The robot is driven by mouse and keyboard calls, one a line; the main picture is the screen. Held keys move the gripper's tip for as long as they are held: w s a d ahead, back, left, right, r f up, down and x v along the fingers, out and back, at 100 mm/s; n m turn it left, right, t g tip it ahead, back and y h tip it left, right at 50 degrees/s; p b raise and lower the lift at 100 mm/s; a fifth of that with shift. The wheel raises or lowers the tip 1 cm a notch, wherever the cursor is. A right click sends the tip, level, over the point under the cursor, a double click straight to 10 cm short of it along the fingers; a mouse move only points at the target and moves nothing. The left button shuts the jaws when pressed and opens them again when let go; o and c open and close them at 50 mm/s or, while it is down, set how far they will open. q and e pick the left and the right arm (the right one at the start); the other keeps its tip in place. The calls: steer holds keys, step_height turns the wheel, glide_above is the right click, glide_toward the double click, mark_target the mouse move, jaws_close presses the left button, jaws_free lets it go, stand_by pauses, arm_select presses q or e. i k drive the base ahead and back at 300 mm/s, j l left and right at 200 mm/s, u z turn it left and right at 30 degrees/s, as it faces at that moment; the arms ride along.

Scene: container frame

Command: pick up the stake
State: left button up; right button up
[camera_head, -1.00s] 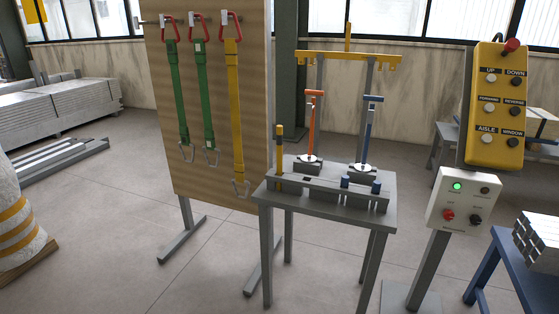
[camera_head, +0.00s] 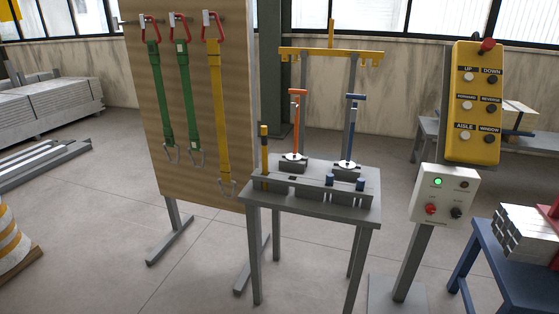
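A small grey table (camera_head: 256,201) stands in the middle of the view. A slim upright stake with a yellow and black top (camera_head: 264,145) stands at its left end. Two T-handled upright tools, one orange (camera_head: 297,115) and one blue (camera_head: 351,125), stand on dark blocks on the table. I cannot tell for certain which upright piece is the task's stake. A grey slotted rail with blue-topped pegs (camera_head: 330,183) runs along the front. Behind it rises a frame with a yellow crossbar (camera_head: 330,52). Neither of my grippers is in view.
A wooden board (camera_head: 165,120) with green and yellow hanging straps stands left of the table, its feet on the floor. A yellow button panel (camera_head: 473,105) and a white control box (camera_head: 443,195) stand right. A blue table (camera_head: 510,270) is at the lower right. The front floor is clear.

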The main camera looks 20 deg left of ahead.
mark_target(264, 128)
steer(key=i+j+z, duration=0.2)
steer(key=j+z, duration=0.25)
steer(key=i+j+z, duration=0.1)
steer(key=j+z, duration=0.85)
steer(key=j, duration=0.15)
